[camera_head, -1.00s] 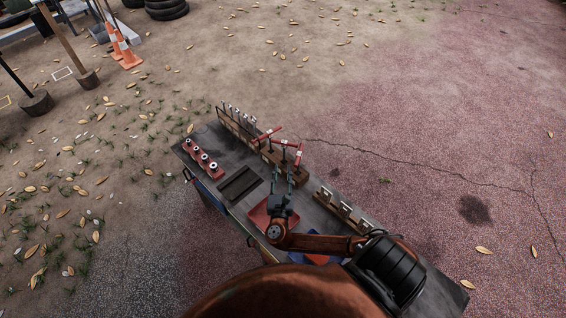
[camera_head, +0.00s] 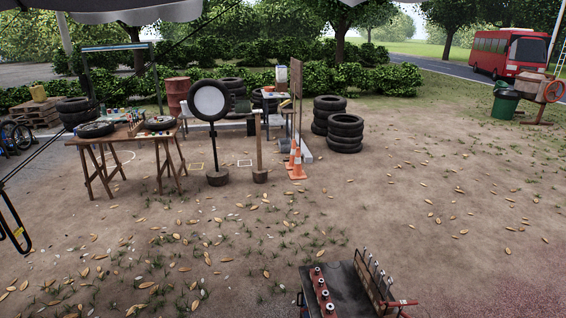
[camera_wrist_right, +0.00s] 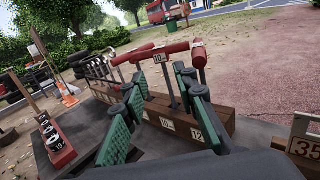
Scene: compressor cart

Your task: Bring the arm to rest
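My right gripper (camera_wrist_right: 160,100) shows in the right wrist view, its two green-padded fingers spread apart with nothing between the pads. Beyond the fingertips, red T-handle tools (camera_wrist_right: 165,52) stand upright in a wooden block (camera_wrist_right: 160,118) with number labels; one handle and its stem show through the gap between the fingers. I cannot tell the exact distance to them. In the head view neither gripper shows. Only the far end of the cart (camera_head: 346,280) is visible at the bottom, with part of one red handle (camera_head: 403,303).
A red rack of sockets (camera_head: 323,290) stands on the cart, also at left in the right wrist view (camera_wrist_right: 62,157). A wooden block labelled 35 (camera_wrist_right: 306,147) is at right. Open ground surrounds the cart; cones (camera_head: 297,165) stand farther off.

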